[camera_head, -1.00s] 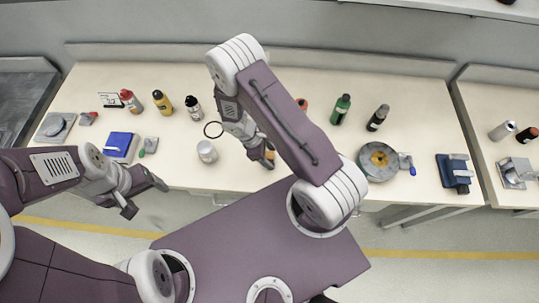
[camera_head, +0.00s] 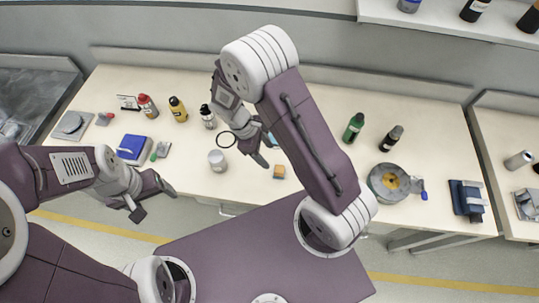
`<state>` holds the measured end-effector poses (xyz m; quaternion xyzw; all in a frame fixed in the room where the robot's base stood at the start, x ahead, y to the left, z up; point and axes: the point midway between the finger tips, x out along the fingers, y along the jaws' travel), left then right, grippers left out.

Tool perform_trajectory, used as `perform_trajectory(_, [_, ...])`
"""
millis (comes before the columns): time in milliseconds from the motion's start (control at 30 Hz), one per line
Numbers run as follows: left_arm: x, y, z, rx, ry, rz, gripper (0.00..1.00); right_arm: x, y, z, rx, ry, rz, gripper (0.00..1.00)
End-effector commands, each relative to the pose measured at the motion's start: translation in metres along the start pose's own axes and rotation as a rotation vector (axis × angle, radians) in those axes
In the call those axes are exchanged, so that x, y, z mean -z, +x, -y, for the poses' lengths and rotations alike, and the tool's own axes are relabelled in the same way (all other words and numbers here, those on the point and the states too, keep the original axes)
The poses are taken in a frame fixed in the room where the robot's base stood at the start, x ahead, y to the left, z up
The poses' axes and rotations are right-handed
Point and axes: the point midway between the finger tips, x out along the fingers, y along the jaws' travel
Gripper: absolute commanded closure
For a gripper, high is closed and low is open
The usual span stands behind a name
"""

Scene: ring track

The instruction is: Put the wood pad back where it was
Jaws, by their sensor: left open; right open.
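The wood pad (camera_head: 279,172), a small orange-brown block, lies on the cream table near its front edge. My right gripper (camera_head: 267,152) is open and empty, just behind and to the left of the pad, apart from it in the picture. My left gripper (camera_head: 154,202) is open and empty in front of the table's front edge, at the left.
A white cup (camera_head: 217,161) and a black ring (camera_head: 226,139) are left of the pad. Several bottles stand further back, including a green bottle (camera_head: 354,127). A round grey device (camera_head: 388,182) is at the right. The table around the pad's front is clear.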

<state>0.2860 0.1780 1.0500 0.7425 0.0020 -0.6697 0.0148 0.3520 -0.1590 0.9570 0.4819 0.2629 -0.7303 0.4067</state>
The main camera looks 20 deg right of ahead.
Motion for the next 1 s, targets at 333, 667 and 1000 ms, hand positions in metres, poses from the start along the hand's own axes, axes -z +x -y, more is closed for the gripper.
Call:
perform_trajectory(333, [0.0, 0.0, 0.0, 0.0, 0.0, 0.0, 0.23, -0.07, -0.059, 0.035, 0.146, 0.818, -0.383, 0.39])
perform_trajectory(667, [0.0, 0.0, 0.0, 0.0, 0.0, 0.0, 0.23, -0.084, -0.065, 0.044, 0.186, 1.035, -0.472, 0.39])
perform_trajectory(1000, [0.0, 0.001, 0.0, 0.0, 0.0, 0.0, 0.23, -0.084, -0.065, 0.044, 0.184, 1.03, -0.471, 0.39])
